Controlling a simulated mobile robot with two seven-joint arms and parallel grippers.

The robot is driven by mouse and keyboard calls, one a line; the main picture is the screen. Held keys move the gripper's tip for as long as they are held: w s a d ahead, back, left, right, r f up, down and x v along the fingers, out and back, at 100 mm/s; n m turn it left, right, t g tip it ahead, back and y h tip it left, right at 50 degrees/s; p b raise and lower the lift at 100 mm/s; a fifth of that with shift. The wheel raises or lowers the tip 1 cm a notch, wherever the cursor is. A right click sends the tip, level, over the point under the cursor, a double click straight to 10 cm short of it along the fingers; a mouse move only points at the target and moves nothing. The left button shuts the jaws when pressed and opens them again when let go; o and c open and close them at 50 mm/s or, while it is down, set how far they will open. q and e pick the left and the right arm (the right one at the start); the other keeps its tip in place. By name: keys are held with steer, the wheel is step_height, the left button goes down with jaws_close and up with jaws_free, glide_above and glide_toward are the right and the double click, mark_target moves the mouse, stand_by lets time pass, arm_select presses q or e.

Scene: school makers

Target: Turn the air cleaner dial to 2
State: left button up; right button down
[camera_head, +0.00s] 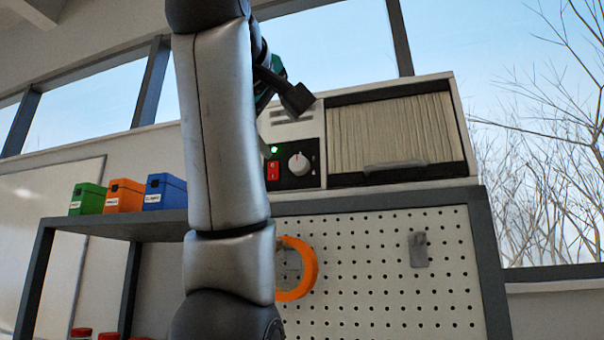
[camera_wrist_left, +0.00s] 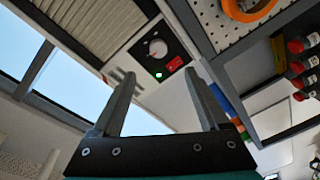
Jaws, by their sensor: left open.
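The air cleaner (camera_head: 398,130) is a pale box with a pleated filter on top of the pegboard cabinet. Its black control panel carries a round white dial (camera_head: 299,164); the scale numbers are too small to read. In the left wrist view the dial (camera_wrist_left: 157,48) lies ahead of the fingers, apart from them. My left gripper (camera_head: 292,97) is above the dial and in front of the cleaner's upper left part, partly hidden by my arm. In the wrist view the left gripper (camera_wrist_left: 160,78) is open, with nothing between its fingers. My right gripper is out of view.
A red switch (camera_head: 272,171) and a lit green lamp (camera_head: 274,149) sit left of the dial. Green (camera_head: 88,198), orange (camera_head: 124,195) and blue (camera_head: 165,191) boxes stand on the left shelf. An orange tape roll (camera_head: 307,265) hangs on the pegboard (camera_head: 385,290) below.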

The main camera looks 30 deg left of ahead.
arm_select(q)
steer(key=p, duration=0.6)
glide_toward(298, 163)
steer(key=x, duration=0.7)
steer(key=shift+w+a+r, duration=0.1)
steer(key=shift+w+a, duration=0.15)
steer(key=shift+w, duration=0.35)
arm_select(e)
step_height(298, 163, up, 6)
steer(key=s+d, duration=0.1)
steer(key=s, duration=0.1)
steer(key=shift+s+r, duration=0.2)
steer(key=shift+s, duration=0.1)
arm_select(q)
steer(key=shift+c, duration=0.4)
steer(key=c, duration=0.4)
jaws_close()
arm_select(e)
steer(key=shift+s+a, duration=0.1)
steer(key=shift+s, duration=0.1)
